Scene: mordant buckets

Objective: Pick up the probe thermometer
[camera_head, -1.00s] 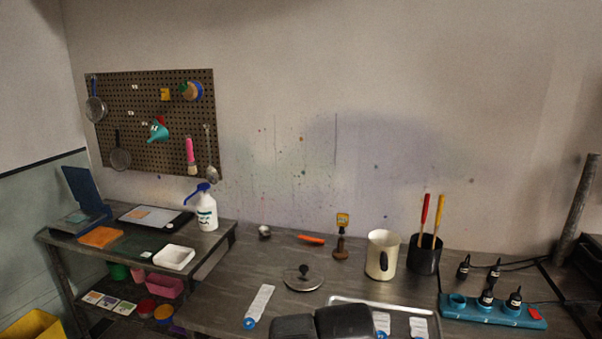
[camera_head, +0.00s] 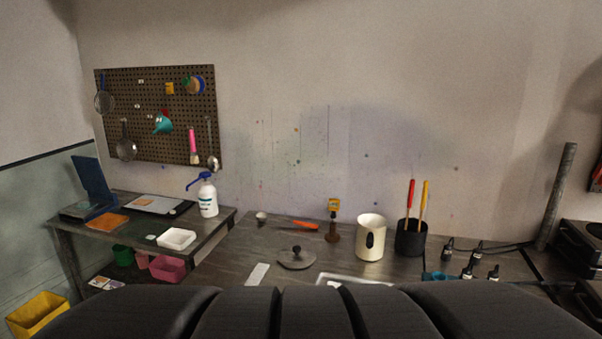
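A small yellow-headed device (camera_head: 334,204), which looks like the probe thermometer, stands upright in a brown stand (camera_head: 333,236) on the dark worktop. It is left of the cream pot and behind the metal-edged tray. Its probe cannot be made out at this size. My gripper is not in view. Large black parts, which look like my arm, fill the bottom of the picture and hide the front of the worktop.
A cream pot (camera_head: 370,238) and a black holder (camera_head: 411,239) with red and yellow handles stand right of it. A lid (camera_head: 297,258) and an orange-handled tool (camera_head: 298,225) lie to its left. Several dark dropper bottles (camera_head: 468,271) stand farther right. A tray (camera_head: 340,278) is partly hidden.

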